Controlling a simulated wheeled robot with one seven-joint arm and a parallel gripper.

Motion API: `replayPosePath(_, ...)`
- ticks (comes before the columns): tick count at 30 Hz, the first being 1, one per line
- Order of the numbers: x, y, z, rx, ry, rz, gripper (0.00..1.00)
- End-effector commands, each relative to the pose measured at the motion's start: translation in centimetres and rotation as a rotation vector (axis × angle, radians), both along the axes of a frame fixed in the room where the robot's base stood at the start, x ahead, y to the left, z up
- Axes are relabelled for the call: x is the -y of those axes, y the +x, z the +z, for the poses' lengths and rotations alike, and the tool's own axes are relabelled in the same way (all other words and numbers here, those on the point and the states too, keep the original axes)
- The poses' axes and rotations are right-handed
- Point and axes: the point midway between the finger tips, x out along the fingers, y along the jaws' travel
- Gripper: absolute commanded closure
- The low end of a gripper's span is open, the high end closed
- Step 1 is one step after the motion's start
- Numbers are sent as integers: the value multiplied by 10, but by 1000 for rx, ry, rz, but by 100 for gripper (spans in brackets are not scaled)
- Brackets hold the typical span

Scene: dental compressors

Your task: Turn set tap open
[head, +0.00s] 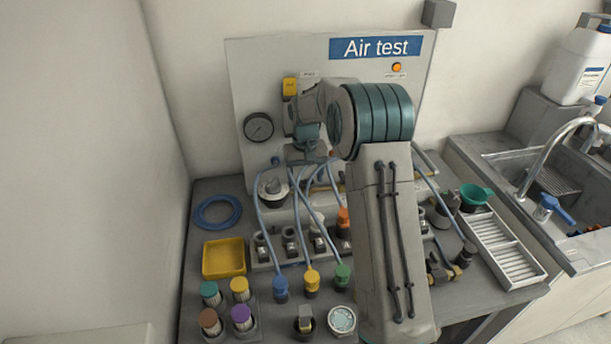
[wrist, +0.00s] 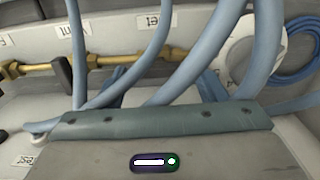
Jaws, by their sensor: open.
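A brass pipe with tap fittings (wrist: 110,62) runs along the panel in the wrist view, and a dark lever (wrist: 60,76) shows at its left. Small inverted labels sit by it; one label (wrist: 153,21) above the pipe is partly covered by a hose, and I cannot read for sure which tap is the set tap. In the head view the brass pipe (head: 322,187) is mostly hidden behind my arm and hoses. My gripper (head: 306,154) is open, in front of the panel and above the hoses. Its fingertips are not clear in the wrist view, and I see nothing held.
Blue hoses (head: 266,220) loop between the panel and the bench fittings, close below my gripper. A gauge (head: 258,127) is on the panel. A yellow tray (head: 224,258), several coloured-cap filters and a coiled blue hose (head: 218,212) are at left. A sink (head: 550,180) is at right.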

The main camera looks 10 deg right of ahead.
Motion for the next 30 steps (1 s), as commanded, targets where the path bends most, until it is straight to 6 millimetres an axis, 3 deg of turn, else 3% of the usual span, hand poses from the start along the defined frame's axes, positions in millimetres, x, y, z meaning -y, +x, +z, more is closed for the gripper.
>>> replayPosePath(7,0,1,22,3,0,-1,35)
replayPosePath(21,0,1,120,3,0,0,35)
replayPosePath(30,-1,0,138,1,0,1,35)
